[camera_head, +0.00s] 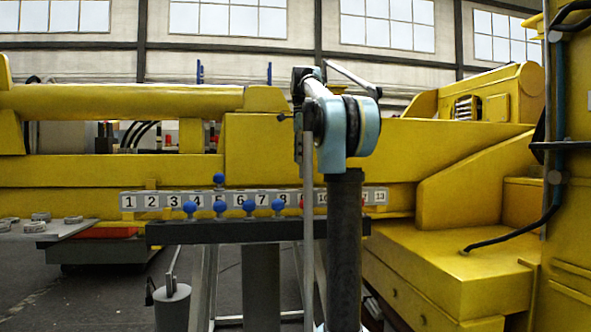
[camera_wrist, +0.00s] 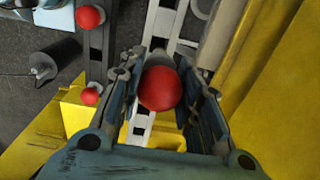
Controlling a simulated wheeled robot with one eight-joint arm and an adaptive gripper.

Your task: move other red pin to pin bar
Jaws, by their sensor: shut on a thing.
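My gripper (camera_wrist: 161,72) is shut on a red pin in the wrist view; its round red head (camera_wrist: 160,89) sits between the two fingers. The pin's lower part is hidden. In the wrist view, two other red pins stand left of my gripper: one at the top (camera_wrist: 90,17) and one lower (camera_wrist: 90,95). The numbered strip (camera_head: 150,201) runs across the head view, with the dark bar (camera_head: 250,231) in front of it. My arm covers part of both. The head view does not show my gripper clearly.
Several blue pins (camera_head: 249,207) stand along the dark bar and strip in the head view. The yellow boom (camera_head: 120,170) lies behind them. A yellow block (camera_head: 460,260) is at the right. A grey cylinder (camera_head: 172,308) stands at the lower left.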

